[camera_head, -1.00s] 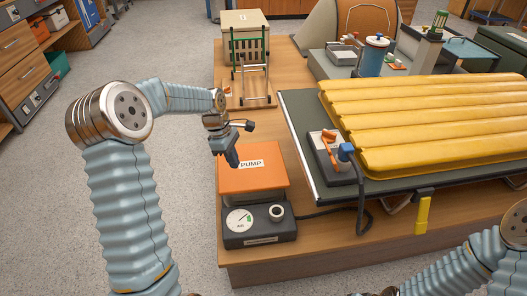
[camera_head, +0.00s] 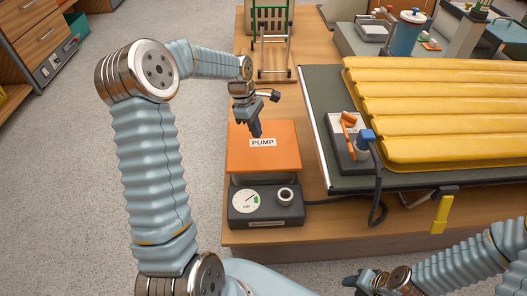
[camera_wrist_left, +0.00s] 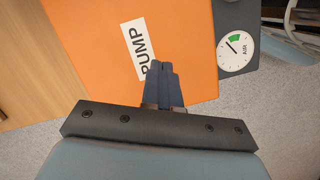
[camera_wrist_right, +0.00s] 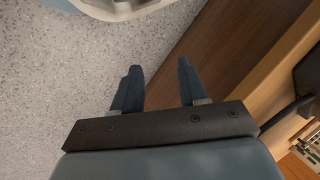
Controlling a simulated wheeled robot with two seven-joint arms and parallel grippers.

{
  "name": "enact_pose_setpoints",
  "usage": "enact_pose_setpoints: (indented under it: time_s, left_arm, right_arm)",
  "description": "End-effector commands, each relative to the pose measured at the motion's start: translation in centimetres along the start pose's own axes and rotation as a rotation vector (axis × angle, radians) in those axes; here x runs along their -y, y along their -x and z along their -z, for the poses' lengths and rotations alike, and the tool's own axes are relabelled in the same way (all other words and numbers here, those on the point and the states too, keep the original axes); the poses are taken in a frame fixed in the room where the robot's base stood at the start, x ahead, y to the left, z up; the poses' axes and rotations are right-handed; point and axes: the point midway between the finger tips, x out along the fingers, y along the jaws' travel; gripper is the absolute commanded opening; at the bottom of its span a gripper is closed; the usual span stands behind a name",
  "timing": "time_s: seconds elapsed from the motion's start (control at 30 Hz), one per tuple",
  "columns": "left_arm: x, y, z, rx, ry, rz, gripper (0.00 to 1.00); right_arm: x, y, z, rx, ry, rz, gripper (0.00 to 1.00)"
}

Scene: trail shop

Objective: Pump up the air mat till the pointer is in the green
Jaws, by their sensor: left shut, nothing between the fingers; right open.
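The pump has an orange top plate (camera_head: 280,153) labelled PUMP, raised above its dark base (camera_head: 290,214). A white air gauge (camera_head: 244,201) with a green wedge and a round knob (camera_head: 285,195) sit on the base. In the left wrist view the pointer on the gauge (camera_wrist_left: 232,46) seems to lie just beside the green wedge. My left gripper (camera_head: 256,133) is shut and empty, pointing down over the plate by the label; contact cannot be told. The yellow air mat (camera_head: 440,110) lies on a dark board. My right gripper (camera_wrist_right: 158,82) is open and empty, low at the table's front.
A blue hose connector (camera_head: 366,138) with a dark hose sits at the mat's corner, beside a small box with an orange lever (camera_head: 348,130). A green-framed rack (camera_head: 272,45) stands behind the pump.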

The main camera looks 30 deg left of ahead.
Motion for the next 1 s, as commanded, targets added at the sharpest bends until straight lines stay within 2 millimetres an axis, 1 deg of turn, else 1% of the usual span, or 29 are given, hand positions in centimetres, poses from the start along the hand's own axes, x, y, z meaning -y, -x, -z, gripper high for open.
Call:
enact_pose_setpoints:
  time_s: [0.03,0.2,0.3,0.43,0.83,1.0]
  left_arm:
    - [0.0,-1.2,0.2,0.0,0.0,0.001,0.0]
    - [0.0,-3.5,0.2,0.001,-0.001,0.0,0.0]
    - [0.0,-4.5,0.1,0.001,-0.002,0.0,0.0]
    - [0.0,-5.1,0.0,0.0,-0.003,0.0,0.0]
    - [0.0,-5.2,0.0,0.0,-0.002,0.0,0.0]
    - [0.0,-6.6,0.4,0.001,-0.002,0.0,0.0]
  right_arm:
    - [-0.5,-0.9,0.1,-0.003,-0.003,-0.002,0.43]
    - [-1.7,-2.5,0.4,-0.013,-0.01,-0.01,0.43]
    - [-2.2,-3.1,0.6,-0.017,-0.013,-0.014,0.43]
    - [-2.5,-3.4,0.7,-0.021,-0.016,-0.017,0.43]
    - [-2.6,-3.4,0.7,-0.021,-0.017,-0.018,0.43]
    - [-2.9,-4.3,0.7,-0.021,-0.017,-0.018,0.43]
